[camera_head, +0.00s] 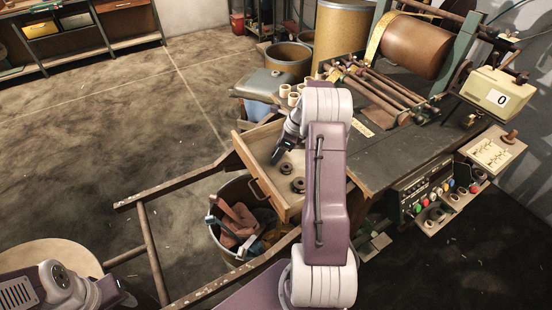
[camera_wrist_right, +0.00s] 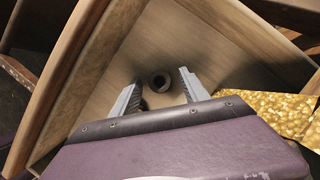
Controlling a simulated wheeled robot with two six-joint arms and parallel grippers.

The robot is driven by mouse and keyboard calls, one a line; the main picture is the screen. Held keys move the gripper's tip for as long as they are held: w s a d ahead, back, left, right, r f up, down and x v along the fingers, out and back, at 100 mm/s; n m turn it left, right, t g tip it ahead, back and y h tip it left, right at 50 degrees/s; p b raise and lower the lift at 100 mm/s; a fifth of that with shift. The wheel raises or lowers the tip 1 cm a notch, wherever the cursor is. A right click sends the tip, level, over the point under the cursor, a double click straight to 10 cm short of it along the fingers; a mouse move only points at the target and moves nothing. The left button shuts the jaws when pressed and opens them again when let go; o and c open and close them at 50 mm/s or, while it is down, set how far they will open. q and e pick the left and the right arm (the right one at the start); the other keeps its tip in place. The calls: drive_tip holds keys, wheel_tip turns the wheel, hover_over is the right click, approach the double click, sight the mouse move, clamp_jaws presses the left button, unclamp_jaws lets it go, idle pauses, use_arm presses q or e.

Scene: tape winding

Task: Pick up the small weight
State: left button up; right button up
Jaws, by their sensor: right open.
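Two dark round weights with central holes lie in the open wooden drawer in the head view: the smaller-looking weight (camera_head: 286,168) farther back and another weight (camera_head: 298,185) nearer. In the right wrist view one dark ring-shaped weight (camera_wrist_right: 159,82) lies on the drawer floor, in the gap between my fingers as seen from there. I cannot tell which of the two it is. My right gripper (camera_head: 279,155) is open and empty, pointing down over the drawer, seemingly above the weights. My left arm shows at the lower left, its fingers out of sight.
A bucket of tools and scraps (camera_head: 238,238) stands below. The bench (camera_head: 385,158) carries rollers and white cups (camera_head: 293,98). A button panel (camera_head: 425,190) is at right.

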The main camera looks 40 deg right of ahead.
drive_tip(key=shift+r, duration=0.1)
drive_tip(key=shift+c, duration=0.5)
clamp_jaws()
